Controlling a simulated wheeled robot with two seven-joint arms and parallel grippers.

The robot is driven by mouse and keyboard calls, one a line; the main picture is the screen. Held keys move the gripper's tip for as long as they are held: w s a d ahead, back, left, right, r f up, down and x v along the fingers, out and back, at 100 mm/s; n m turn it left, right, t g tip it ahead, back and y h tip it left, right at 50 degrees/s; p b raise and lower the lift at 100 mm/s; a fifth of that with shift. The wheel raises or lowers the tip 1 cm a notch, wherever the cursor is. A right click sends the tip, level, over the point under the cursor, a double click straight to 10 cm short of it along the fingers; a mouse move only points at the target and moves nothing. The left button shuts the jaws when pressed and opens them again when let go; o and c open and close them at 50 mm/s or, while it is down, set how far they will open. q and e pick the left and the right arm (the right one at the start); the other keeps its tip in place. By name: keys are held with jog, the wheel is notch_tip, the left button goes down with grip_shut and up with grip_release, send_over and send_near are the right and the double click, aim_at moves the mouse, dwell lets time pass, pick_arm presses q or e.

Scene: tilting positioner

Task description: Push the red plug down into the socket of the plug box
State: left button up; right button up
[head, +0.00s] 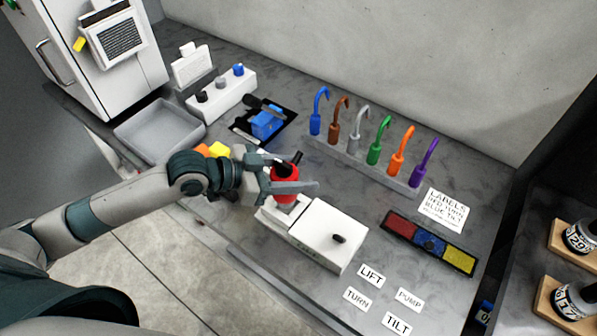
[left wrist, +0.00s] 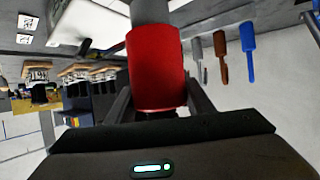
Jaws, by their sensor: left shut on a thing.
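The red plug (head: 284,188) is between the fingers of my left gripper (head: 290,184), at the left end of the white plug box (head: 322,235). My left gripper is shut on the plug. In the left wrist view the red plug (left wrist: 157,68) fills the middle, with a dark finger on each side and a grey part (left wrist: 150,10) beyond its end. The plug stands roughly upright over a grey block on the box. The fingers hide part of the plug, and I cannot tell how deep it sits in the socket. My right gripper does not show.
A rack with several coloured hooked cables (head: 375,150) stands behind. A red, blue and yellow panel (head: 429,243) lies to the right. Label cards such as LIFT (head: 371,275) lie in front. A grey tray (head: 160,130) and a blue block (head: 267,123) are at the back left.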

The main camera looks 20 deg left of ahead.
pick_arm(q)
jog(key=shift+r, duration=0.1)
jog(key=shift+p, duration=0.4)
dwell(0.9)
dwell(0.6)
dwell(0.4)
jog(key=shift+f+b, duration=0.55)
jog(key=shift+f, duration=0.7)
jog(key=shift+f+b, duration=0.55)
jog(key=shift+f, duration=0.3)
jog(key=o, duration=1.4)
jog(key=shift+s+a, duration=0.1)
